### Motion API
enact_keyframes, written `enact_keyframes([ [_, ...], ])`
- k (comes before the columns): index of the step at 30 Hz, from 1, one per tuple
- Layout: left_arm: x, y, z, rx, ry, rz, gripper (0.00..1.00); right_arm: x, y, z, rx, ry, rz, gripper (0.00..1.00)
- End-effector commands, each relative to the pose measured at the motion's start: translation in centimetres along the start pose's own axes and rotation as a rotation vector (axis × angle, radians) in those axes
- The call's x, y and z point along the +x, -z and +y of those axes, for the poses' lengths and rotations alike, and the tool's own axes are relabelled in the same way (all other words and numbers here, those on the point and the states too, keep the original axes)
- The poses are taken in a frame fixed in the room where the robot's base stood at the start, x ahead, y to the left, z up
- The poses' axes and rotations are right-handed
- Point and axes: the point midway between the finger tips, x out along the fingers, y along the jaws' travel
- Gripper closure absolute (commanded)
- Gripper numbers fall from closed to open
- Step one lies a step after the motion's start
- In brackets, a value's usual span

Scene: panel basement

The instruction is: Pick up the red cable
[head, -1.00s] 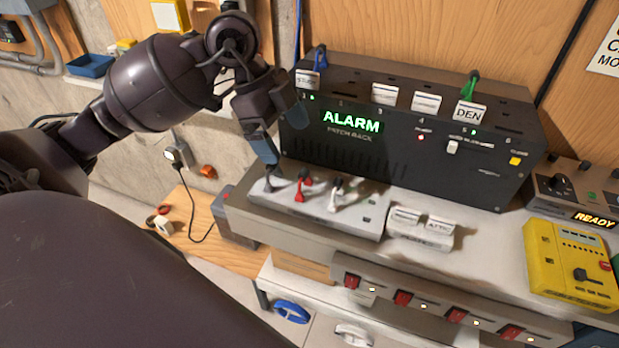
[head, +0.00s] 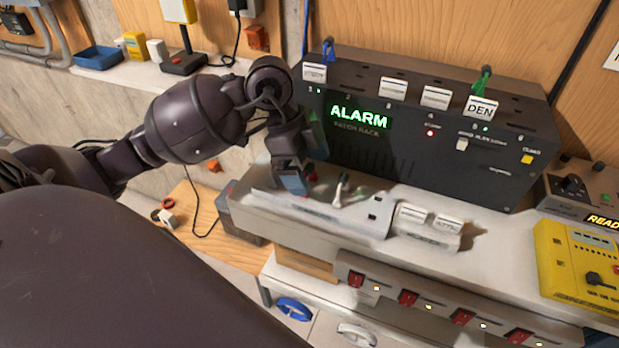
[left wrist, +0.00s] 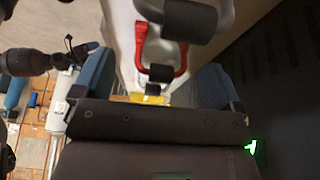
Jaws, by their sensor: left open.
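The red cable (head: 312,178) stands in the pale holder strip (head: 345,220) in front of the patch rack, mostly hidden behind my left gripper in the head view. My left gripper (head: 293,185) is low over the strip's left part. In the left wrist view its blue fingers (left wrist: 150,85) are apart, and the red cable (left wrist: 181,62) shows as a red loop between and beyond them. Whether either finger touches it cannot be told. A white cable (head: 341,188) stands in the strip just to the right.
The black patch rack (head: 420,150) with the ALARM display stands close behind the strip, with blue (head: 328,48) and green (head: 484,80) plugs on top. A yellow device (head: 580,262) is at the far right.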

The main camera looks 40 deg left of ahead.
Motion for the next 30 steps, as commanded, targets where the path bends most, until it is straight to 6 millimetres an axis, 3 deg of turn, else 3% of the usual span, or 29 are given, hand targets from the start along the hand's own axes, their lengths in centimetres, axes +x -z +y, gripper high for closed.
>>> enact_keyframes([
  [5,1.9,0.0,0.0,-0.001,-0.001,0.001,0.09,0.5,0.5,-0.1,-0.002,0.003,0.012,0.14],
  [14,2.1,0.0,0.0,0.0,0.001,0.0,0.09,0.7,1.3,-0.1,-0.004,0.005,0.026,0.14],
  [24,2.1,0.0,0.0,0.0,0.0,0.0,0.61,0.5,0.6,-0.1,-0.002,0.003,0.013,0.14],
  [30,2.1,0.0,0.0,0.0,0.001,0.0,0.63,0.3,0.4,-0.1,-0.002,0.002,0.01,0.14],
])
